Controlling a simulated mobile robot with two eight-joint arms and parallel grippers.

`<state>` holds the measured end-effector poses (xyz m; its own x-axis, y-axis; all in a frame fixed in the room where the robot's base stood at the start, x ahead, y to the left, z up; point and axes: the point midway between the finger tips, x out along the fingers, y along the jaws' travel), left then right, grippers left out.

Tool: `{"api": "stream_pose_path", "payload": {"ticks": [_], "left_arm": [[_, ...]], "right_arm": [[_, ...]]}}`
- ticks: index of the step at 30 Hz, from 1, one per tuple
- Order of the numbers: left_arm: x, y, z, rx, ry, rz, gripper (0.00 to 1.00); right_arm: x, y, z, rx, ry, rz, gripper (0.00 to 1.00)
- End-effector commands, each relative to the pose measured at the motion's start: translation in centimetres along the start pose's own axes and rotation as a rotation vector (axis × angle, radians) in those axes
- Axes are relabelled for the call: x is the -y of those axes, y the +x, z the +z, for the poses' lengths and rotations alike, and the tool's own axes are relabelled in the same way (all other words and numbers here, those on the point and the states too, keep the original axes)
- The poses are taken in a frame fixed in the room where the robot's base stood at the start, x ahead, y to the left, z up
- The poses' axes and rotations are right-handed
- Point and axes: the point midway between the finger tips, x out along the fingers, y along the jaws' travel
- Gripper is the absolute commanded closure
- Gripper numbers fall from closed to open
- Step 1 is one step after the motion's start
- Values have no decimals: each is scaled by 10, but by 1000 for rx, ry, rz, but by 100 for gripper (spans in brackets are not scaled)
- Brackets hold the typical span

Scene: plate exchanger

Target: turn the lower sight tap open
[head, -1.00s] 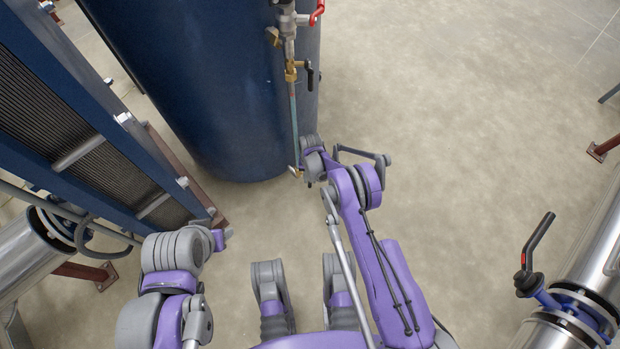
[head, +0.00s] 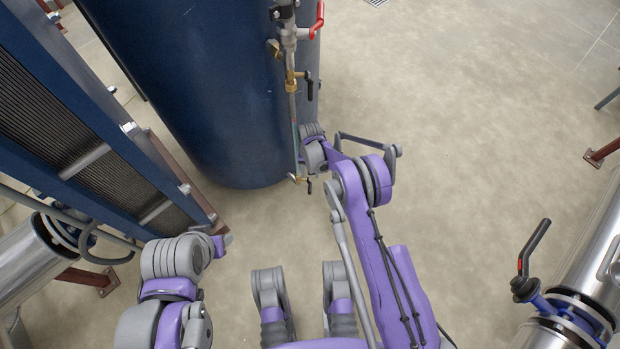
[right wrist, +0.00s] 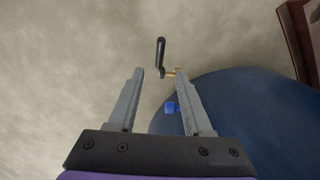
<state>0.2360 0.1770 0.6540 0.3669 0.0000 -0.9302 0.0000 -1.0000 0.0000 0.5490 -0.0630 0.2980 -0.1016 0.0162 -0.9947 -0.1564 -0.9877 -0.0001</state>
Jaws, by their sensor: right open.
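The lower sight tap (head: 297,179) is a small brass fitting at the foot of the thin sight tube (head: 294,125) on the blue tank. Its black lever (head: 309,187) shows just below my right wrist. In the right wrist view the black lever (right wrist: 160,52) stands just beyond the fingertips, with its brass stem (right wrist: 172,73) by the right-hand finger's tip. My right gripper (right wrist: 160,75) is open and empty, its fingers on either side of the lever's line. In the head view its fingers are hidden behind the wrist. My left arm shows, but its gripper fingers do not.
The blue tank (head: 200,90) stands directly behind the tap. The upper tap (head: 292,85) with a black lever and a red-handled valve (head: 317,20) sit higher up. A small blue part (right wrist: 170,107) lies between the fingers' view. A plate exchanger (head: 60,110) is left; open floor is right.

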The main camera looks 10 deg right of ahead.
Motion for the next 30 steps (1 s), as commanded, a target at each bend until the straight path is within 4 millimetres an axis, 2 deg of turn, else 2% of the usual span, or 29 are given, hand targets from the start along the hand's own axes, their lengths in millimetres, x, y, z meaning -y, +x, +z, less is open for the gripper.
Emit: {"api": "stream_pose_path", "payload": {"ticks": [1, 6, 18, 24, 30], "left_arm": [[0, -2, 0, 0, 0, 0, 50], [0, -3, -1, 0, 0, 0, 50], [0, -3, -1, 0, 0, 0, 50], [0, -4, -1, -1, 0, 0, 50], [0, -4, -1, -1, 0, 0, 50]], "right_arm": [[0, -7, 0, 0, 0, 0, 50], [0, -14, 0, 0, 0, 0, 50], [1, -8, 4, -34, 1, 5, 50], [3, 13, 28, -230, 9, 20, 50], [1, 12, 58, -432, 4, 10, 50]]}}
